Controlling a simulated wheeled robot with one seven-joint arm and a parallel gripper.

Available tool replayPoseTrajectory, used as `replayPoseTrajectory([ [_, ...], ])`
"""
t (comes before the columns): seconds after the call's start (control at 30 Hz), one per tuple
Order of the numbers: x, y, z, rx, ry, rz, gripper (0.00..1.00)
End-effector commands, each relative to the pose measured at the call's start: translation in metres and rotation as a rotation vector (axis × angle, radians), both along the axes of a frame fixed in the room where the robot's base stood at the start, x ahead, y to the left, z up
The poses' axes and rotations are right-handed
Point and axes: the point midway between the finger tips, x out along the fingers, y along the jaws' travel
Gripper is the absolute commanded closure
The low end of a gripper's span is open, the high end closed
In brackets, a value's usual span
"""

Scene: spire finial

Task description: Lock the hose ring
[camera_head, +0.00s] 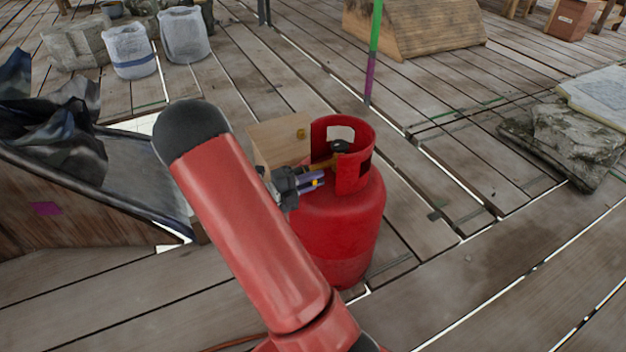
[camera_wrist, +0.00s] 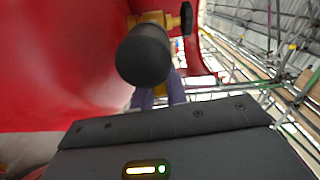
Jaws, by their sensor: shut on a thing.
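A red gas cylinder (camera_head: 345,225) stands upright on the planks, with a red collar around its top. A brass valve (camera_head: 322,165) with a black handwheel (camera_head: 340,146) sits inside the collar; the brass valve also shows in the wrist view (camera_wrist: 158,18). A black round piece, which I take for the hose ring (camera_wrist: 143,56), is in line with the valve. My gripper (camera_head: 316,181), with purple fingers, is at the collar's left opening. It is shut on this piece; the fingers' contact is mostly hidden in the wrist view (camera_wrist: 160,94).
A wooden box (camera_head: 278,142) stands close behind the cylinder. A wooden bin with dark sheets (camera_head: 45,120) is at left. Stone slabs (camera_head: 560,145) lie at right, and a green and purple pole (camera_head: 373,50) stands behind. The planks at front right are clear.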

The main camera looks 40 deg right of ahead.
Motion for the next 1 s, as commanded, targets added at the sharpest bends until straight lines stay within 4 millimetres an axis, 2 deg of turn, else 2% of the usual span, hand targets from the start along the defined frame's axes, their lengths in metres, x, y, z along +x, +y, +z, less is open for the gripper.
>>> replayPoseTrajectory([
  [0.27,0.0,0.0,-0.001,-0.008,-0.034,0.001,1.0],
  [0.47,0.001,0.001,-0.006,-0.031,-0.134,0.003,1.0],
  [1.0,0.006,-0.001,-0.027,-0.141,-0.597,0.002,1.0],
])
